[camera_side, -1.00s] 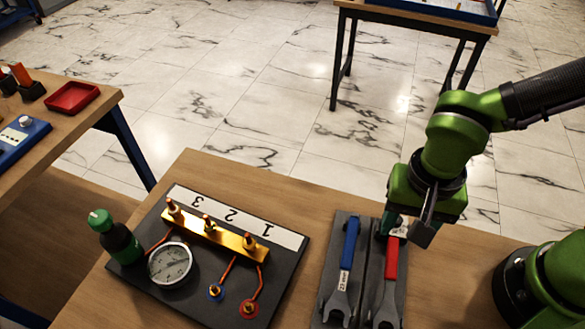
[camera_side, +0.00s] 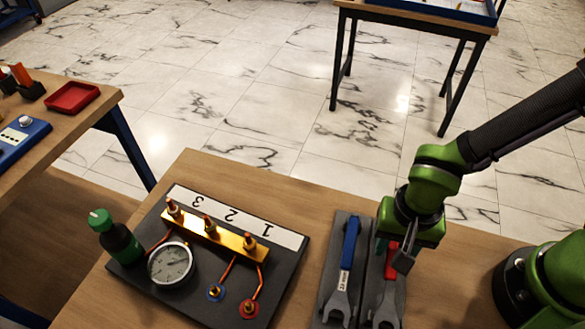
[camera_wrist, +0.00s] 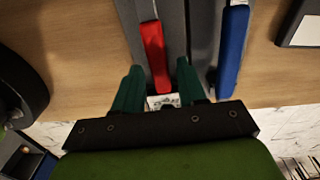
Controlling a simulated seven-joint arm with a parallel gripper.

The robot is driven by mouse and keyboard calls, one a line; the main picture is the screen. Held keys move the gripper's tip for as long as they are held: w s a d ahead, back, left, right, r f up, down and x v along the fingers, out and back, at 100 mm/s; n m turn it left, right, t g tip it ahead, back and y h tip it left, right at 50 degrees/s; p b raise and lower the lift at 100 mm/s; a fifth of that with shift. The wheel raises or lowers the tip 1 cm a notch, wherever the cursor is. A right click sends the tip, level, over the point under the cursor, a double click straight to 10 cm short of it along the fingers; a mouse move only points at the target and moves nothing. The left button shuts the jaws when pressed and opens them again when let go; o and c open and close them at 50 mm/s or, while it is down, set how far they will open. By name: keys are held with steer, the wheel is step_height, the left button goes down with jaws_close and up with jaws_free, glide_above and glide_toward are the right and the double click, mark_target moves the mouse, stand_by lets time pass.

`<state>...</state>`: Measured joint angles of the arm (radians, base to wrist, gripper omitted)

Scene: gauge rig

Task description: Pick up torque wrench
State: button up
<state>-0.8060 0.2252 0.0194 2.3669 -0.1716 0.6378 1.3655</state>
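Two wrenches lie side by side in a dark grey tray (camera_side: 323,290). One has a red handle (camera_side: 389,273) and one a blue handle (camera_side: 350,243); both have grey open jaws toward the front. I cannot tell by looks which is the torque wrench. My gripper (camera_wrist: 160,82) is open, low over the far end of the red handle. In the wrist view its green fingers stand on either side of the line of the red handle (camera_wrist: 153,55), with gaps visible. The blue handle (camera_wrist: 234,48) is to the right there. In the side view my gripper hides the red handle's far end.
Left of the tray is a dark board with a brass manifold (camera_side: 215,232), a round gauge (camera_side: 170,263) and a white numbered strip. A green-capped bottle (camera_side: 117,240) stands at its left edge. The bench (camera_side: 460,285) is bare right of the tray.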

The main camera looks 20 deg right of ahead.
mark_target(394, 250)
jaws_close()
steer(key=shift+r, duration=0.1)
step_height(394, 250, up, 10)
stand_by(0.6)
steer(key=shift+c, duration=2.3)
jaws_free()
jaws_close()
